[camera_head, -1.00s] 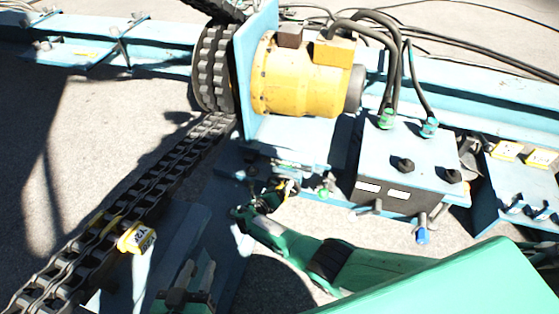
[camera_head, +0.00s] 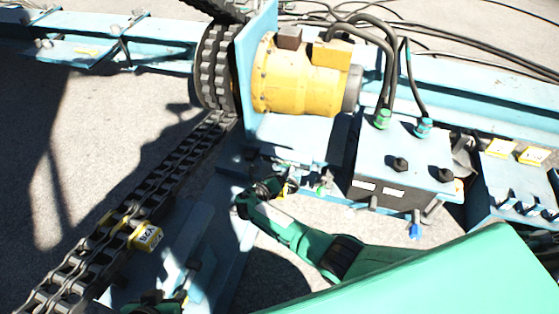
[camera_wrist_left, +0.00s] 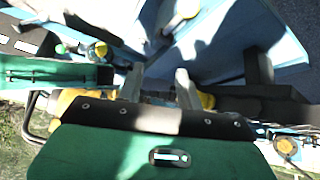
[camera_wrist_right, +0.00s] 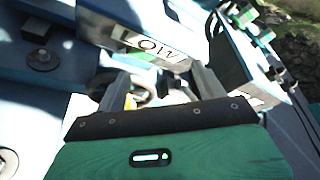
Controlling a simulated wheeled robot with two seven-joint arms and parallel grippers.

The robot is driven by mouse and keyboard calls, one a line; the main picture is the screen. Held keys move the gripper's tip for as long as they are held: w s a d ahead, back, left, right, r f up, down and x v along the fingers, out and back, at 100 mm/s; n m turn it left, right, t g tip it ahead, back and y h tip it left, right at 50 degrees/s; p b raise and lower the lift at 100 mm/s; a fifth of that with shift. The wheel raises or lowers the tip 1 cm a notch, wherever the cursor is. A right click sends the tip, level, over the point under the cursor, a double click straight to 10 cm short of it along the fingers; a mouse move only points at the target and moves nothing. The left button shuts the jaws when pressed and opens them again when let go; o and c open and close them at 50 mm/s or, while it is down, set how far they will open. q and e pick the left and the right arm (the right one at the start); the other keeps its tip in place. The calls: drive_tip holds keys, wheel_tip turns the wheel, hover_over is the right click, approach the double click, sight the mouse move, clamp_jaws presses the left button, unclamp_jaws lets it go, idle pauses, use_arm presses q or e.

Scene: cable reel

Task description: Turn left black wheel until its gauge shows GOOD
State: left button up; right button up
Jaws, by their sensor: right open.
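A gauge plate (camera_wrist_right: 152,46) reading LOW, with a green patch beside it, shows in the right wrist view. A dark round wheel (camera_wrist_right: 134,86) is below it, partly hidden behind my fingers; I cannot tell for sure whether it is the left black wheel. My right gripper (camera_wrist_right: 158,88) is open close to this wheel, and I cannot tell whether it touches. In the head view my right gripper (camera_head: 262,188) is low in front of the yellow motor (camera_head: 300,80). My left gripper (camera_wrist_left: 158,88) has its fingers apart with nothing between them.
A blue box (camera_head: 395,150) with black knobs and hoses stands right of my right gripper. A heavy chain (camera_head: 150,200) with a yellow tag (camera_head: 145,236) runs down to the lower left. Blue beams cross behind. Open pavement lies at far left.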

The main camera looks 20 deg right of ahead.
use_arm(q)
drive_tip(key=s+a+g+p, duration=0.1)
drive_tip(key=s+a+f+g+y+p, duration=0.1)
drive_tip(key=a, duration=0.1)
drive_tip(key=shift+s+a+g+p, duration=0.15)
drive_tip(key=shift+a+g+p, duration=0.1)
drive_tip(key=shift+g+p, duration=0.05)
use_arm(e)
wheel_tip(320, 180, up, 6)
drive_tip(key=shift+r, duration=0.2)
